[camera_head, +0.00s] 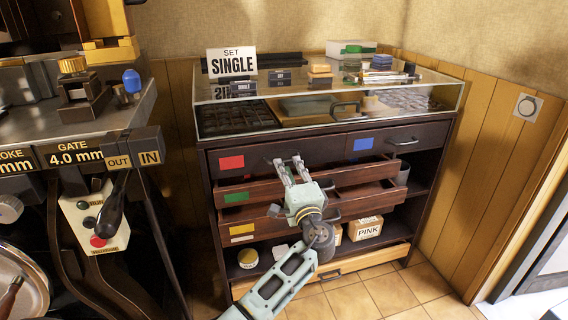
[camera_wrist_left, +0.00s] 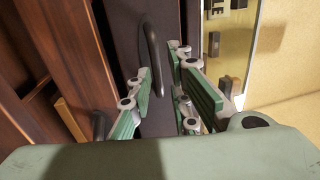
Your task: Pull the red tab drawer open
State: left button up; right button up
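The dark wooden cabinet has a red tab (camera_head: 231,162) on its top left drawer (camera_head: 252,158), which looks shut. My left gripper (camera_head: 288,166) is in front of that drawer, pointing at its front, with two fingers spread apart. In the left wrist view, a dark curved bar handle (camera_wrist_left: 153,55) stands on the drawer front, in line with the gap between the open fingers (camera_wrist_left: 165,75). The fingers do not appear closed on it; whether they touch it I cannot tell. In the head view the gripper hides most of this handle. My right gripper is not in view.
The drawers with the green tab (camera_head: 236,197) and yellow tab (camera_head: 241,229) below stand pulled out. A blue tab (camera_head: 362,144) marks the top right drawer. A glass case (camera_head: 440,97) sits on top. The press (camera_head: 85,150) stands close at left.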

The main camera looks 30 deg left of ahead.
aim_at(285, 162)
pick_arm(q)
jog(key=x, duration=0.3)
jog(key=shift+w+a+f, duration=0.25)
jog(key=shift+w+a+r, duration=0.15)
grip_shut()
